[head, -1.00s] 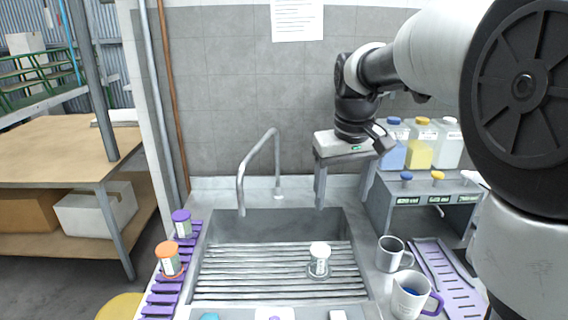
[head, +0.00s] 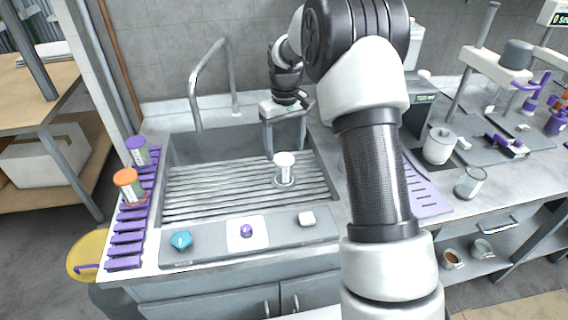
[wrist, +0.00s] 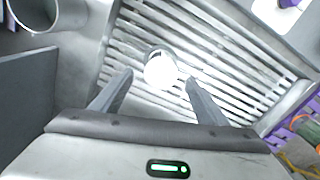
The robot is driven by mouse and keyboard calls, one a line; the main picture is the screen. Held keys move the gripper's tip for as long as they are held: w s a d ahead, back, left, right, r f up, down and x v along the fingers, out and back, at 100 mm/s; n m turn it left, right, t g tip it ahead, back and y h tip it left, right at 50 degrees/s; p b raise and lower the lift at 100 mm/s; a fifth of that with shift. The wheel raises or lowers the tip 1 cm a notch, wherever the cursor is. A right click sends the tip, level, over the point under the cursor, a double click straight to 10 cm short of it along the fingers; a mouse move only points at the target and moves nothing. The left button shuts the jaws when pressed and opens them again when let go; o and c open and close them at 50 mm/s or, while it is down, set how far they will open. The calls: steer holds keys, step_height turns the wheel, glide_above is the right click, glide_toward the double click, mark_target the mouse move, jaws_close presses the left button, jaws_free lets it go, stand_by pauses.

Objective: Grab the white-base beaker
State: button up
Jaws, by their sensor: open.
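The white-base beaker (head: 285,170) is a small clear beaker with a white end on top. It stands on the slatted rack in the sink, and its white end also shows in the wrist view (wrist: 160,71). My gripper (head: 286,150) is open and points down just behind and above the beaker in the head view. In the wrist view, its two fingers (wrist: 159,78) lie left and right of the white end, with a gap on both sides. The beaker's lower part is mostly hidden from above in the wrist view.
The metal sink (head: 190,145) has a tall faucet (head: 193,90) at its back left. Beakers with a purple end (head: 137,150) and an orange end (head: 128,184) stand on a purple rack (head: 127,237) at left. A control strip (head: 270,232) runs along the front.

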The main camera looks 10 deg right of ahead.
mark_target(284, 158)
step_height(284, 158, down, 8)
steer(key=shift+w+a+r, duration=0.15)
steer(key=shift+r, duration=0.15)
steer(key=c, duration=1.2)
